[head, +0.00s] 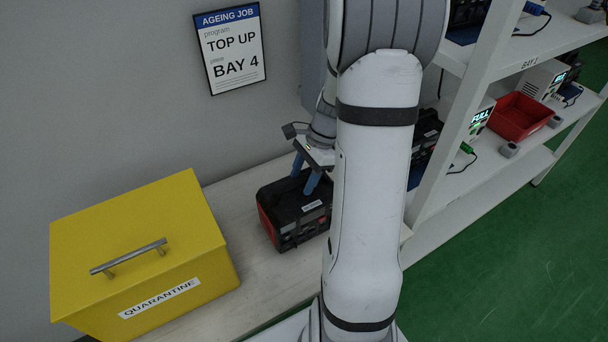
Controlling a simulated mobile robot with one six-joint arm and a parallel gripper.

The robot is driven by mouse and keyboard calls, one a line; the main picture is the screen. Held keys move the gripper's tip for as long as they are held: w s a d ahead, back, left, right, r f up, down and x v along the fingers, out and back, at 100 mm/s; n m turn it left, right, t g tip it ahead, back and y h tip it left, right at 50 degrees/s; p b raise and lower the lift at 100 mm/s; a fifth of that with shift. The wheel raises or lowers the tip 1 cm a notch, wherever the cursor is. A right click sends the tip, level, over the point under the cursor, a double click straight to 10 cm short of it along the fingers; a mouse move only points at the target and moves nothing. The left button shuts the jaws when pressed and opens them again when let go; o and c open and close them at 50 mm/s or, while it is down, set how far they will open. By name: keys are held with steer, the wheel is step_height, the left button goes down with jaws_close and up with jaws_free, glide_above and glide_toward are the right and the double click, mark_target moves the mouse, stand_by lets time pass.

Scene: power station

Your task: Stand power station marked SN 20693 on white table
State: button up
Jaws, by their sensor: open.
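A black power station with red ends (283,217) stands upright on the pale, whitish table (262,283), right of the yellow box. A small white label shows on it, too small to read. My gripper (305,175), with blue fingers, is open and points down at the top of this power station. The fingertips are at or just above its top; I cannot tell whether they touch it or straddle a handle. My own arm hides the power station's right side and part of the table.
A yellow lidded box marked QUARANTINE (150,260) stands at the left. A wall sign (231,48) reads AGEING JOB, TOP UP, BAY 4. White shelving (466,110) at the right holds a red tray (520,116) and lit devices. Bare table lies between box and power station.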

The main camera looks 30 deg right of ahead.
steer(key=shift+v, duration=3.9)
steer(key=s+a+r+n+t+h, duration=0.1)
steer(key=s+a+r+n+h, duration=0.1)
steer(key=s+a+n, duration=0.4)
steer(key=s+a+r+n+t+h, duration=0.2)
steer(key=s+a+r+n, duration=0.2)
steer(key=a+n, duration=0.5)
steer(key=s+n, duration=0.2)
steer(key=shift+s+r+n+h, duration=0.2)
steer(key=shift+s+n+h, duration=0.05)
steer(key=shift+n+h, duration=0.05)
steer(key=shift+c, duration=0.3)
